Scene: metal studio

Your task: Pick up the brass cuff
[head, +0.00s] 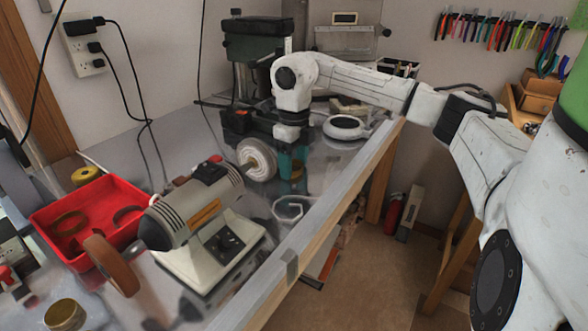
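My gripper (289,168) points down over the far part of the grey bench, with teal parts showing under its dark wrist. A small brass-coloured thing (297,172) shows right at the fingertips; it may be the brass cuff, but it is partly hidden. I cannot tell whether the fingers touch it or are open or shut. Another round, hollow brass-coloured piece (65,315) stands at the bottom left edge of the view, far from my gripper. Brown curved bands (68,223) lie in the red tray (50,245).
A bench polisher (205,215) with a white buffing wheel (257,160) stands just left of my gripper. A drill press (258,60) is behind it. A white round device (345,127) and a clear hexagonal piece (290,208) lie nearby. The bench's front edge (330,205) runs along the right.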

